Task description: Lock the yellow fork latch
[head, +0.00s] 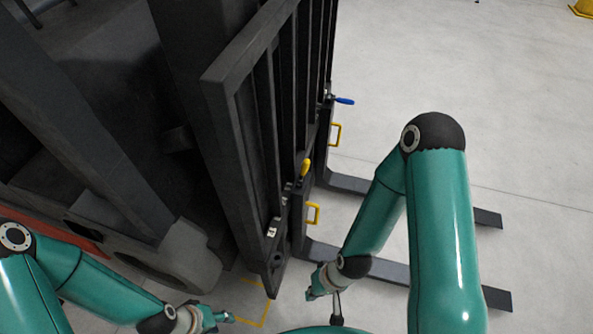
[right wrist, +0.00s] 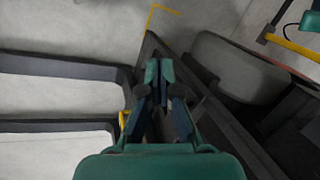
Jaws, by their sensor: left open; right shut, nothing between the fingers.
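The yellow fork latch (head: 305,168) is a small lever on the dark fork carriage (head: 225,95); its yellow grip points up. My right gripper (head: 312,292) is below the latch, near the bottom of the carriage and apart from the latch. In the right wrist view, the right gripper (right wrist: 159,68) has its fingertips together with nothing between them. A small yellow piece (right wrist: 123,118) shows left of the fingers; I cannot tell whether it is the latch or a handle. My left gripper (head: 224,317) is low at the bottom left, open and away from the latch.
A blue latch (head: 345,100) sits farther back on the carriage. Yellow loop handles (head: 314,213) stand by the two dark forks (head: 375,266), which reach right over the floor. A forklift wheel (head: 180,258) is at left. Open concrete floor lies to the right.

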